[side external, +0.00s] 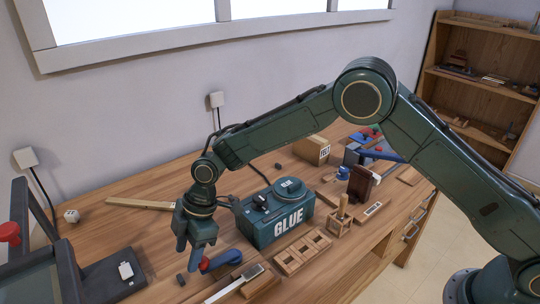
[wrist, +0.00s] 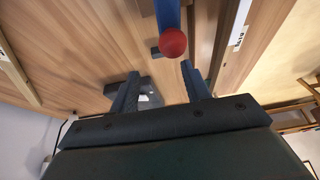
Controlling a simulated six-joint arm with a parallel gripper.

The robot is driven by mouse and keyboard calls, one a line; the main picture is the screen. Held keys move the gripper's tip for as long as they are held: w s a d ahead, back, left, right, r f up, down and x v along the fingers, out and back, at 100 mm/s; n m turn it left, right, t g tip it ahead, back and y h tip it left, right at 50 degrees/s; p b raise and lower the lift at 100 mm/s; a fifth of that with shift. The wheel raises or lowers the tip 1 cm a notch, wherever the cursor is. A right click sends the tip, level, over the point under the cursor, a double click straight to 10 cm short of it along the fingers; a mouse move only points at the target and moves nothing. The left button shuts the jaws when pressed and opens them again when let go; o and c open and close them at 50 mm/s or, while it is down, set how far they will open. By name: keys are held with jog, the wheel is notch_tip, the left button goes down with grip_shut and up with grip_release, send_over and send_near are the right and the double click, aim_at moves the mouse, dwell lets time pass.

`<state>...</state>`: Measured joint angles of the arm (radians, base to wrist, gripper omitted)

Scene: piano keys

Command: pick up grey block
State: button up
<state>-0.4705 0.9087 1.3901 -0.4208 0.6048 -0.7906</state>
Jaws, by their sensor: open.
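A small dark grey block (side external: 181,279) lies on the table, left of a blue handle with a red ball end (side external: 205,264). In the wrist view the block (wrist: 155,51) shows just beyond the fingertips, partly beside the blue handle and the red ball (wrist: 173,43). My gripper (side external: 193,260) points down above the table, close to the red ball and a little behind the block. In the wrist view my gripper (wrist: 159,73) has its two fingers apart, with nothing held between them.
A green glue box (side external: 265,232) stands right of the gripper. A wooden tray (side external: 302,252) and a ruler-like strip (side external: 234,284) lie in front. A dark machine with a red knob (side external: 9,232) stands at the left. The table between machine and gripper is mostly clear.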

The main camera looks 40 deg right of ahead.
aim_at(180, 277)
jog(key=shift+a+f, duration=0.3)
jog(key=shift+f, duration=0.35)
jog(key=shift+x, duration=2.55)
jog(key=shift+w, duration=0.1)
grip_shut()
jog(key=shift+r, duration=0.15)
notch_tip(180, 277, up, 20)
